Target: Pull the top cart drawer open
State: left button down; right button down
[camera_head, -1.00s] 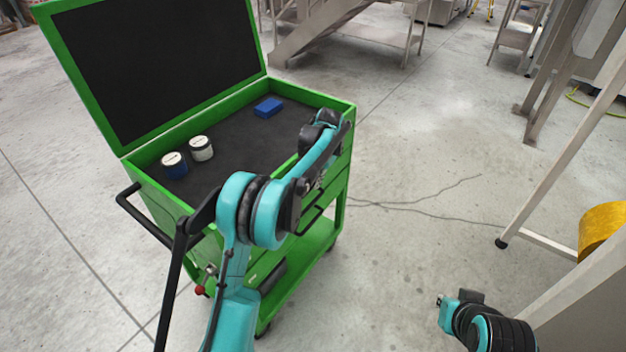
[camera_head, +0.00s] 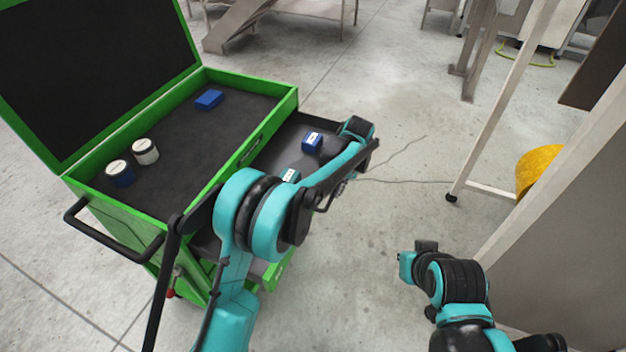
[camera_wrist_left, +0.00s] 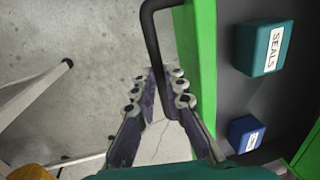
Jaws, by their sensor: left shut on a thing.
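The top drawer (camera_head: 285,135) of the green cart (camera_head: 190,120) stands out from the cart body, its dark inside showing. A blue box (camera_head: 312,141) and a teal box (camera_head: 290,176) lie in it. The wrist view shows the teal box marked SEALS (camera_wrist_left: 264,48), the blue box (camera_wrist_left: 245,133) and the green drawer front (camera_wrist_left: 203,60). My left gripper (camera_wrist_left: 163,80) is shut on the black drawer handle (camera_wrist_left: 151,32) in the wrist view. In the head view my left arm hides most of the handle and grip. My right arm shows at lower right, without a clear view of its gripper.
On the cart top lie a blue block (camera_head: 209,99), a white-and-blue jar (camera_head: 119,173) and a white jar (camera_head: 145,151). The cart's push handle (camera_head: 85,225) sticks out at left. A metal frame (camera_head: 505,100) and yellow object (camera_head: 538,170) stand right. Floor between is clear.

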pick_arm(q)
jog(key=s+d, duration=0.2)
jog(key=d, duration=0.4)
jog(key=c, duration=1.6)
grip_release()
jog(key=shift+o, duration=0.2)
jog(key=shift+r, duration=0.1)
notch_tip(320, 180, up, 12)
jog(key=d, duration=0.2)
jog(key=shift+s+f, duration=0.2)
jog(key=shift+s, duration=0.2)
